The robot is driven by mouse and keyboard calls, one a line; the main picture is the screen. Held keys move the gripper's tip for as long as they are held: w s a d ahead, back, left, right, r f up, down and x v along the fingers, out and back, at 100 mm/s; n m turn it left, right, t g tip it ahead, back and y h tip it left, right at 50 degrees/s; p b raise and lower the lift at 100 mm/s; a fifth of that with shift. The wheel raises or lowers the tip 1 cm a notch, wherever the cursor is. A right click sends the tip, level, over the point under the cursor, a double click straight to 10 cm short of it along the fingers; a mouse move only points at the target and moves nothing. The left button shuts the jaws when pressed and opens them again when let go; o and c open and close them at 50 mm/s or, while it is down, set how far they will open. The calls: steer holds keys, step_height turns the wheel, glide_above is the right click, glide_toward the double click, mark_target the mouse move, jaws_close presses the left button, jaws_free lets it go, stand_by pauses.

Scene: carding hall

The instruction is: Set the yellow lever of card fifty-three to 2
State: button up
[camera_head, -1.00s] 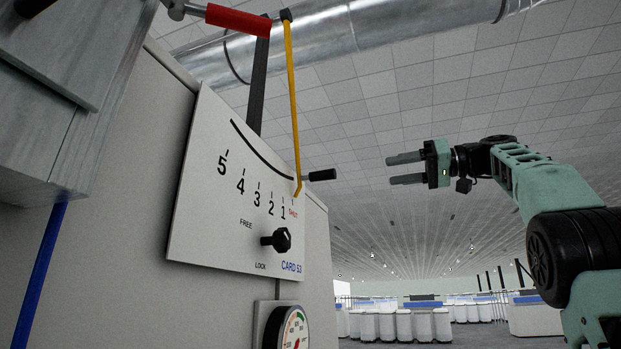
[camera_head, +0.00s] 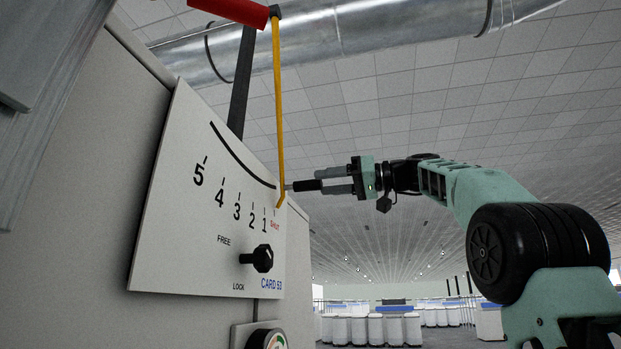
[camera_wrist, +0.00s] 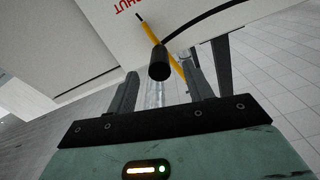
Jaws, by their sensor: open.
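The card 53 panel (camera_head: 160,240) is white, with a scale from 5 down to 1 and a red SHUT mark at its right end. The yellow lever (camera_head: 279,110) hangs down the panel's right side, its lower tip by SHUT. Its black handle (camera_head: 307,185) sticks out to the right. My gripper (camera_head: 325,181) is open at the handle's free end. In the wrist view the handle (camera_wrist: 159,64) lies between my two spread fingertips; contact cannot be told.
A black knob (camera_head: 263,258) with FREE and LOCK labels sits below the scale; its setting is unclear. A red handle (camera_head: 235,12) is above left, on a dark bar (camera_head: 243,85). Open room lies right of the panel.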

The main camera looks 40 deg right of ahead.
mark_target(311, 185)
steer(key=shift+p+x, duration=0.8)
steer(key=shift+x, duration=1.6)
jaws_close()
steer(key=shift+s+a+f+b, duration=0.25)
steer(key=shift+s+a+b, duration=0.1)
steer(key=shift+b, duration=0.2)
steer(key=s+a+m+b, duration=0.2)
steer(key=s+a+b, duration=0.3)
steer(key=a, duration=0.2)
steer(key=shift+s+f+b, duration=0.3)
steer(key=shift+f+b, duration=0.05)
steer(key=shift+f, duration=0.15)
steer(key=shift+a, duration=0.15)
